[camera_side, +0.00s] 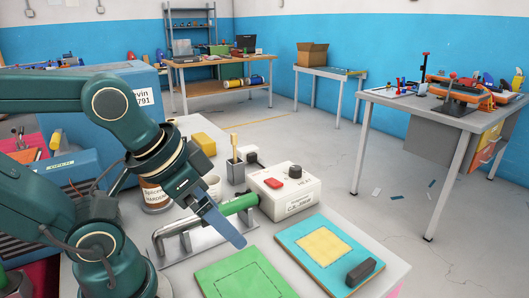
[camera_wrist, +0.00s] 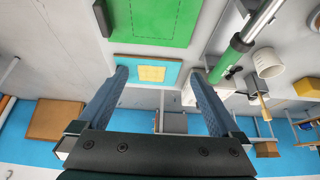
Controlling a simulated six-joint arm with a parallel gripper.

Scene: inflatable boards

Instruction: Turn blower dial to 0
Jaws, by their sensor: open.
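A white blower box (camera_side: 290,193) sits on the table in the side view, with a black round knob (camera_side: 295,170) and a red switch (camera_side: 273,183) on top. The dial's setting is too small to read. A green handle (camera_side: 240,205) with a steel tube lies in front of the box; the green and steel tube also shows at the upper right of the wrist view (camera_wrist: 240,45). My gripper (camera_side: 236,240) hangs left of the box, above the table and apart from the knob. In the wrist view my gripper (camera_wrist: 162,75) is open and empty, its fingers wide apart.
A green board (camera_side: 240,274) and a blue board with a yellow square (camera_side: 322,246) lie at the front. A black block (camera_side: 361,272) rests on the blue board. A brown jar (camera_side: 154,193), a mug (camera_side: 213,186) and a brush holder (camera_side: 236,170) stand behind the tube.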

